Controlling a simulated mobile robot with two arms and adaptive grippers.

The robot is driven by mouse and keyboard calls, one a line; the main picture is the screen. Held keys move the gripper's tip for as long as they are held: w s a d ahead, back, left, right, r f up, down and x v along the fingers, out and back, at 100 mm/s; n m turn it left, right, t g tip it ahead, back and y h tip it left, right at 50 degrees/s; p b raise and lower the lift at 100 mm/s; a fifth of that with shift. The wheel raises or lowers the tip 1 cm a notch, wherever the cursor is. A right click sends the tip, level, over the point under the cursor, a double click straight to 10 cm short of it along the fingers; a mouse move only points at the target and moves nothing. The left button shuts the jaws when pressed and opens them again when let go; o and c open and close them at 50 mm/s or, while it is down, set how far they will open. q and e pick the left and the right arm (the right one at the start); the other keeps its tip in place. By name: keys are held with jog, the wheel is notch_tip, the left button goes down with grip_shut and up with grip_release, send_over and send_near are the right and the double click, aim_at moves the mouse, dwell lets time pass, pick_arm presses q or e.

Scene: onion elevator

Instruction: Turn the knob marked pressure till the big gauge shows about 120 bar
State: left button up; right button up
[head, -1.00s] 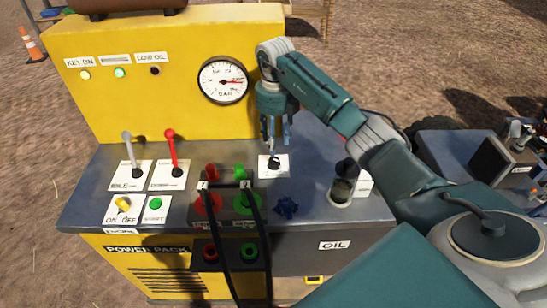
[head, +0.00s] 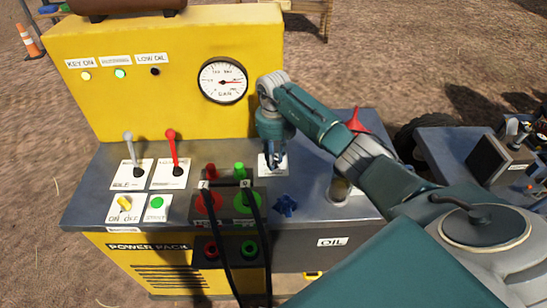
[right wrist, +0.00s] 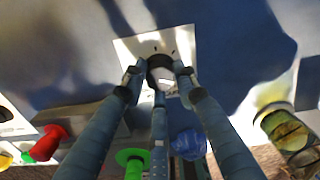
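The big gauge (head: 222,80) is on the yellow panel, its red needle pointing right; its numbers are too small to read. The pressure knob (right wrist: 160,72) is pale on top with a dark rim, on a white label plate (right wrist: 128,50). My right gripper (head: 272,166) is down over this knob and hides most of it in the head view. In the right wrist view its fingers (right wrist: 158,78) surround the knob, tips close to its sides and front. I cannot tell whether they touch it. My left gripper is out of view.
Red and green hose couplings (head: 208,203) with black hoses stand in front of the knob, and a blue star-shaped handle (head: 286,206) is close by. Two levers (head: 172,150) are at left. A red item (head: 356,121) is behind my right arm.

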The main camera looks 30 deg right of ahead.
jog(key=shift+s, duration=0.1)
jog(key=c, duration=0.3)
jog(key=shift+d+f, duration=0.1)
jog(key=shift+f, duration=0.05)
